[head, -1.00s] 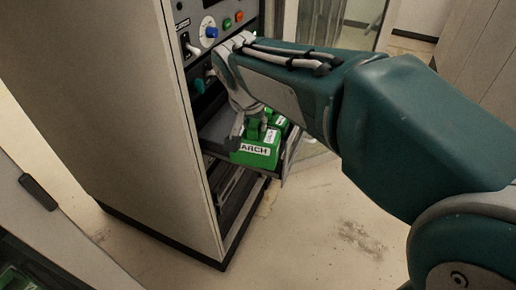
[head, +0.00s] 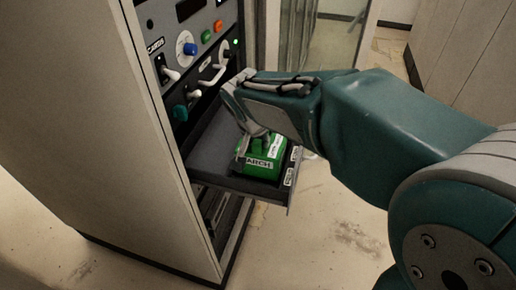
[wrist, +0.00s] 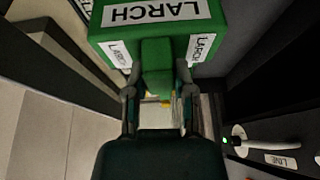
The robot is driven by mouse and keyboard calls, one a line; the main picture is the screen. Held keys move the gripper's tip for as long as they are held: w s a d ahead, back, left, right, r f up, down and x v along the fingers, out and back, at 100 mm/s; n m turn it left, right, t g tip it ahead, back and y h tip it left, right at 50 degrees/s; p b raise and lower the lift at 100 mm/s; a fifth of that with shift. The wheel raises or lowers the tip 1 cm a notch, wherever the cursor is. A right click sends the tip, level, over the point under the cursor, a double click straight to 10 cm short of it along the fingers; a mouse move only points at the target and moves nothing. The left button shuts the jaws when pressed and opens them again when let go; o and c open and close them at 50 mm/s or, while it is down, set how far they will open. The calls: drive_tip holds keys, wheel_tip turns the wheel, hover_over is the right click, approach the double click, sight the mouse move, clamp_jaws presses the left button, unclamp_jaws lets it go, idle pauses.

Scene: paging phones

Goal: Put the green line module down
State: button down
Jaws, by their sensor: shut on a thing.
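The green line module (head: 262,165) carries white labels reading LARCH. In the head view it is at the right part of the pulled-out drawer (head: 218,181), low within its rim; whether its base touches the drawer floor is hidden. My gripper (head: 250,140) is above it, partly hidden by my arm. In the wrist view my gripper (wrist: 157,90) is shut on the green raised grip of the module (wrist: 190,48), with one finger on each side.
The drawer sticks out from a tall grey cabinet (head: 75,110). The drawer's left part is empty. Bare floor (head: 330,235) lies in front.

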sight(251, 149)
drive_tip(key=f, duration=0.1)
drive_tip(key=a+f, duration=0.1)
drive_tip(key=f, duration=0.1)
drive_tip(key=shift+f, duration=0.15)
drive_tip(key=shift+a, duration=0.6)
drive_tip(key=c, duration=0.6)
unclamp_jaws()
drive_tip(key=shift+o, duration=0.7)
drive_tip(key=shift+d, duration=0.6)
drive_tip(key=shift+a, duration=0.35)
drive_tip(key=v, duration=1.2)
